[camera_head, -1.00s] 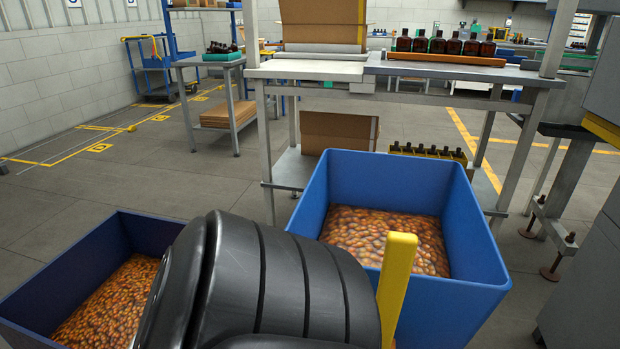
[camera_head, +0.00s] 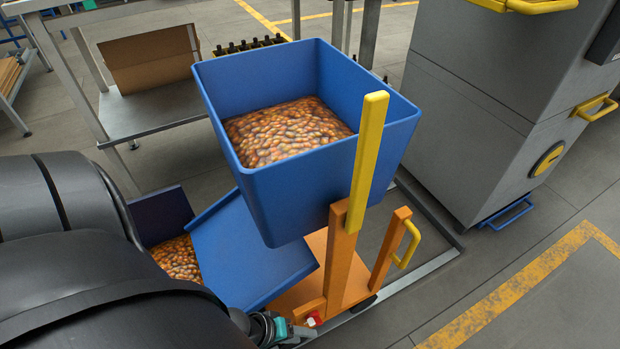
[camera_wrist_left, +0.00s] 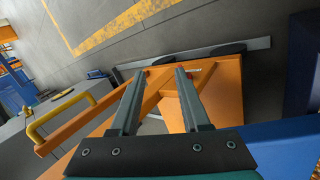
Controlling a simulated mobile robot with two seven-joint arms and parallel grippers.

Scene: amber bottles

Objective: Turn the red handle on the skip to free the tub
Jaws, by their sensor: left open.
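The blue tub (camera_head: 270,185) is full of small amber-brown pieces and sits on an orange skip frame (camera_head: 341,260) with a yellow upright bar. A small red part, probably the red handle (camera_head: 314,319), shows low on the frame in the head view. My left gripper (camera_head: 298,331) is just beside it, low at the bottom of the picture. In the left wrist view my left gripper (camera_wrist_left: 157,82) is open, its two fingers apart with nothing clearly between them. The orange frame (camera_wrist_left: 222,85) lies beyond the fingertips. Whether they touch the handle cannot be told. My right gripper is out of view.
A blue chute (camera_head: 245,250) and a second blue bin (camera_head: 160,215) with amber pieces stand left of the frame. A yellow grab handle (camera_head: 408,245) is on the frame's right. A grey cabinet (camera_head: 490,110) stands at the right. Floor at lower right is clear.

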